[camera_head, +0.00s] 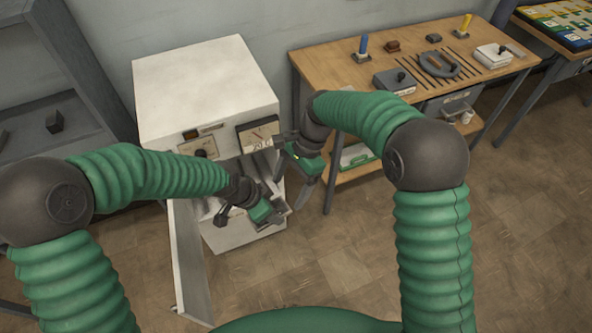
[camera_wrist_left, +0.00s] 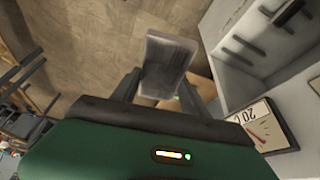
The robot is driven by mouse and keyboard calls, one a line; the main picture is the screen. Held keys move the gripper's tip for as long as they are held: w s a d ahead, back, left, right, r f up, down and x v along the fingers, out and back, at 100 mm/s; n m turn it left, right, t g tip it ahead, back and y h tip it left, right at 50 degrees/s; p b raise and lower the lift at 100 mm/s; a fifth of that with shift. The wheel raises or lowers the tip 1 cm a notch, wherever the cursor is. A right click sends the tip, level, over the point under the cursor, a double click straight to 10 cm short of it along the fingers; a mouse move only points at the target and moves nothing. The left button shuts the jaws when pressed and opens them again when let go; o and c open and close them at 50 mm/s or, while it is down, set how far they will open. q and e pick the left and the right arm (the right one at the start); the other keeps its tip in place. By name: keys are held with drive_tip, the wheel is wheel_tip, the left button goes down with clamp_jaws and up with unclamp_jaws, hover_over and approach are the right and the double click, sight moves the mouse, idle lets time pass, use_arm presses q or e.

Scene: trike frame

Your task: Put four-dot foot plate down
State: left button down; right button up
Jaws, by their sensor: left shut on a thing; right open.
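My left gripper (camera_head: 272,212) is shut on a flat grey plate (camera_wrist_left: 168,62), which I take to be the foot plate. In the left wrist view the plate sticks out beyond the two fingers, over the floor and beside the open cabinet. No dots can be made out on it. In the head view the gripper is low in front of the white cabinet (camera_head: 205,85), and the plate is mostly hidden by it. My right gripper (camera_head: 291,186) is open and empty, to the right of the left one, near the cabinet's front right corner.
The cabinet's door (camera_head: 188,265) hangs open at the left; a dial gauge (camera_head: 257,135) is on its front. A wooden workbench (camera_head: 440,100) with tools and small boxes stands right. A dark shelf (camera_head: 60,125) stands left. The floor (camera_head: 330,260) in front is clear.

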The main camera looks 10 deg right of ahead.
sight(282, 204)
drive_tip(key=x, duration=0.4)
drive_tip(key=shift+a+f, duration=0.1)
drive_tip(key=shift+f, duration=0.15)
drive_tip(key=shift+c, duration=0.2)
use_arm(q)
drive_tip(key=shift+s, duration=0.1)
use_arm(e)
clamp_jaws()
use_arm(q)
drive_tip(key=shift+c, duration=2.4)
unclamp_jaws()
